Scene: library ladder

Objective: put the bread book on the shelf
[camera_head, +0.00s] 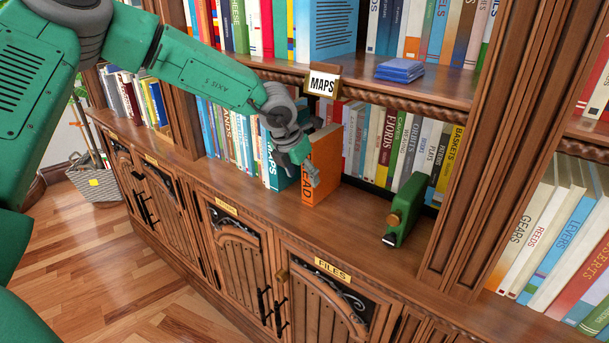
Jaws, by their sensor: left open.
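The orange bread book (325,168) stands upright on the wide wooden ledge of the lower shelf (345,222), just right of a teal book marked MAPS. I cannot tell whether a finger touches the book. The upper shelf (455,95) has a bare stretch along its front. My right gripper is not in view.
A green object with a brass knob (405,210) stands on the ledge to the right. Rows of books fill the back. Ledge between bread book and green object is clear.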

